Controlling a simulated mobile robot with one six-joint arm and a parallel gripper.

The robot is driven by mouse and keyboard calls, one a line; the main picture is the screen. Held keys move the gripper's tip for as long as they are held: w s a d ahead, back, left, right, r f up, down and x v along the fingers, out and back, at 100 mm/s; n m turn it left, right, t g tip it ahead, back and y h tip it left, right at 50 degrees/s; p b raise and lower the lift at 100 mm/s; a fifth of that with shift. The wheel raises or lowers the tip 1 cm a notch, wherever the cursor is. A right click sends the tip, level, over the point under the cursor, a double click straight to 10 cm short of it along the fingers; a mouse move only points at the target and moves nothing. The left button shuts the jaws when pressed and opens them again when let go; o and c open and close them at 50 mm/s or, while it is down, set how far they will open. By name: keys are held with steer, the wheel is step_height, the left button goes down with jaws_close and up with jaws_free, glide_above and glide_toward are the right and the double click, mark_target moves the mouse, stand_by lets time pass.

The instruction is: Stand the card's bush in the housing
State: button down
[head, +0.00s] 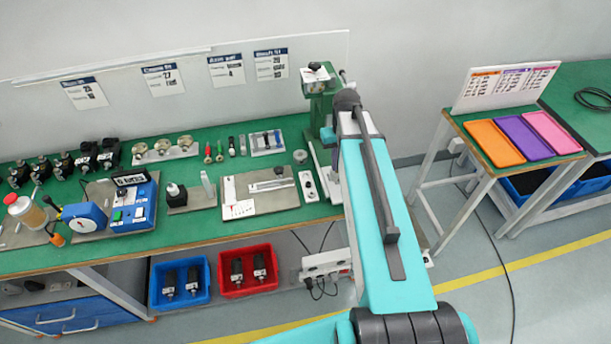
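A white card (240,208) with small print lies on a light grey plate (284,201), beside a silver measuring tool (270,185). Its print is too small to read. A short grey cylinder (300,156) stands to the right of the plate; I cannot tell whether it is a bush. Several brass-topped round parts (164,146) sit on a pale tray; I cannot tell whether one is the housing. My turquoise arm reaches up toward the green press (320,100) at the bench's right end. My gripper is hidden behind the arm, along with anything it may hold.
The green bench (235,231) carries black units (87,157), a blue instrument box (134,206) and a bottle (24,212). A blue bin (180,302) and a red bin (248,290) stand below. A right-hand table holds orange (494,143), purple and pink trays.

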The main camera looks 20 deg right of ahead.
steer(key=shift+f, duration=0.1)
stand_by(0.7)
steer(key=c, duration=1.6)
jaws_free()
steer(key=shift+c, duration=0.2)
step_height(320, 180, up, 14)
steer(key=b, duration=0.4)
steer(key=shift+f, duration=0.15)
